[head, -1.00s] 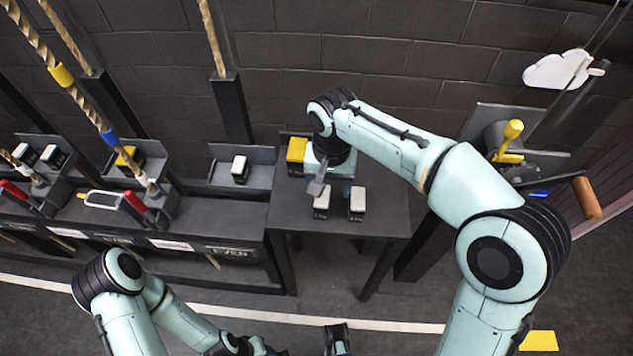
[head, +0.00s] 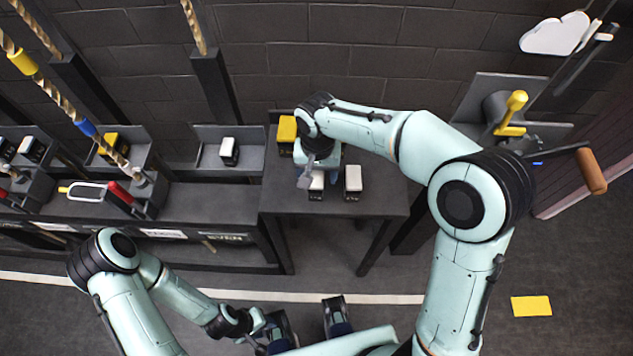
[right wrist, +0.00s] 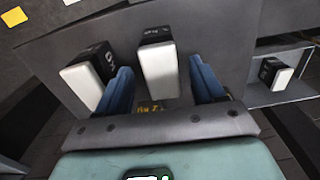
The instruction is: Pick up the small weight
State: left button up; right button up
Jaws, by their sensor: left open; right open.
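Two small white-topped black weights stand side by side on the dark table (head: 380,205), the left one (head: 316,187) and the right one (head: 352,180). My right gripper (head: 322,170) is open just above and behind the left one, partly covering it. In the right wrist view its blue fingers (right wrist: 162,86) stand apart, with the left weight (right wrist: 158,68) in line with the gap and the right weight (right wrist: 86,82) outside it. I cannot tell how high the fingers are. A yellow-marked patch (right wrist: 147,107) shows between the fingers. My left gripper (head: 309,318) is open and empty, low in front.
A yellow block (head: 287,130) stands at the table's back left. Another white-topped weight (head: 229,150) sits on the shelf to the left. A yellow-handled device and a wooden-handled crank (head: 590,170) stand at the right. The table's front right is clear.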

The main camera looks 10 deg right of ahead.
aim_at(316, 175)
notch_tip(316, 175, down, 4)
jog(key=shift+a+r, duration=0.1)
jog(key=shift+r, duration=0.1)
grip_shut()
jog(key=shift+r, duration=0.15)
jog(key=shift+w, duration=0.1)
jog(key=shift+r, duration=0.8)
notch_tip(316, 175, up, 18)
jog(key=p, duration=0.3)
jog(key=shift+r, duration=0.2)
